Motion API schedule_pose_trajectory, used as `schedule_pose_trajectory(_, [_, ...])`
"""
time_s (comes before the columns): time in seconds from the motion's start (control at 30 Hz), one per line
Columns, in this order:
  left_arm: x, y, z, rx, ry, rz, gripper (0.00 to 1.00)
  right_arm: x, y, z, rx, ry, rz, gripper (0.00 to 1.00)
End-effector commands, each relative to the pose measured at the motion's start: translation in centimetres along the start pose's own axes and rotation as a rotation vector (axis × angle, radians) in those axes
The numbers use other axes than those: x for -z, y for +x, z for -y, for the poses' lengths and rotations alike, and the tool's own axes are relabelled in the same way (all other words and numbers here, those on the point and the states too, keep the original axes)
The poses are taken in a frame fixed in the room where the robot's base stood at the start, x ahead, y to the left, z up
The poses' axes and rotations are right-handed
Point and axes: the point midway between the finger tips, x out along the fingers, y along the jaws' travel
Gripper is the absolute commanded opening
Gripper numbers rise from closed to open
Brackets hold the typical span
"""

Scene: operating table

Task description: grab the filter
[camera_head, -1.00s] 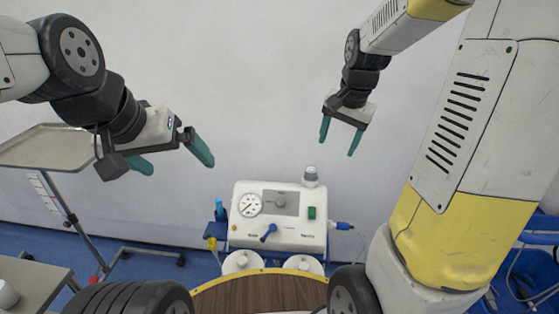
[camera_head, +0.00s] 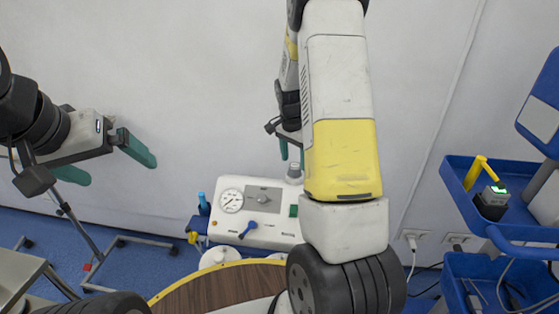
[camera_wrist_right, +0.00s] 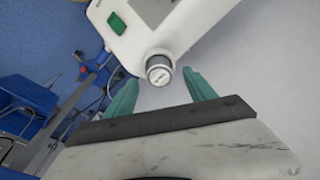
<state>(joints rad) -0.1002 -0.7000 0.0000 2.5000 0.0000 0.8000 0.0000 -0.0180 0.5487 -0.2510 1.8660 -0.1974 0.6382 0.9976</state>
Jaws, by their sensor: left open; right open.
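The filter (camera_head: 294,172) is a small grey-white cylinder on the top right corner of the white suction machine (camera_head: 229,222). In the right wrist view the filter (camera_wrist_right: 159,68) is between the fingertip ends of my right gripper (camera_wrist_right: 161,88), with a gap on each side; I cannot tell how deep it is. My right gripper (camera_head: 292,152) is open and empty, close to the filter in the head view, partly hidden by my own arm. My left gripper (camera_head: 116,167) is open and empty, over to the left.
A blue cart (camera_head: 456,195) with a yellow-handled device (camera_head: 485,190) stands at the right. The wall is behind the machine. A round wooden top with a yellow edge (camera_head: 215,288) is in front. A metal surface (camera_head: 18,270) is at lower left.

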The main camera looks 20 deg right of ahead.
Motion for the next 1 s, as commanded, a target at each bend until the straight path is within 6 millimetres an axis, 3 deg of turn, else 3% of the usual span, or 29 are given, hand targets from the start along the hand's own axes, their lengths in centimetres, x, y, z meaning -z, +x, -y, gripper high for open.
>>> schedule_pose_trajectory(0.2, [0.0, 0.0, 0.0, 0.0, 0.0, 0.0, 1.0, 0.0, 3.1, -0.1, -0.002, 0.0, 0.002, 0.64])
schedule_pose_trajectory(0.5, [0.0, 0.0, 0.0, 0.0, 0.0, 0.0, 1.0, 0.0, 3.4, 0.0, 0.0, -0.001, 0.0, 0.62])
schedule_pose_trajectory(0.8, [0.0, 0.0, 0.0, 0.0, 0.0, 0.0, 1.0, 0.0, 3.4, 0.0, 0.0, -0.001, 0.0, 0.03])
schedule_pose_trajectory(1.0, [0.0, 0.0, 0.0, 0.0, 0.0, 0.0, 1.0, 0.0, 3.4, 0.0, 0.0, -0.001, 0.0, 0.0])
